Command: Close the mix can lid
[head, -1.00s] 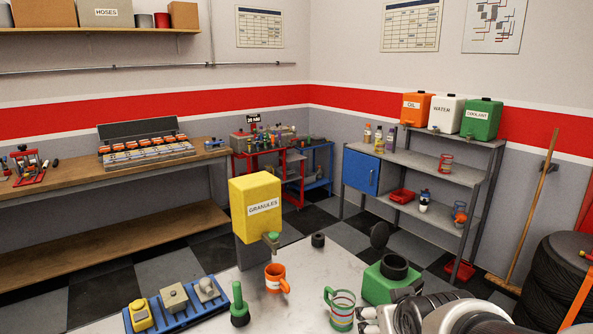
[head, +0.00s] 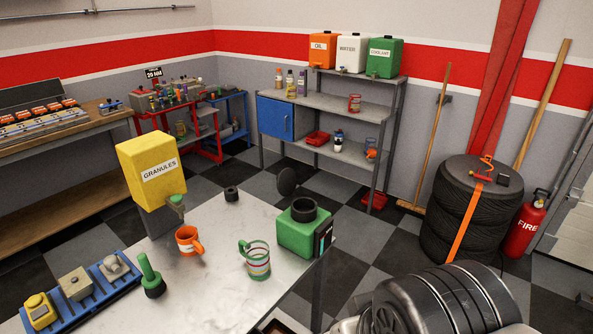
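My gripper does not show in the head view. Only grey and black links of my arm fill the bottom right, in front of and to the right of the can.
On the pale table (head: 215,290) stand a striped mug (head: 258,265), an orange mug (head: 188,241), a green-handled tool (head: 150,275), a black ring (head: 231,194) and a blue tray (head: 88,304). Tyres (head: 470,215) stand right.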

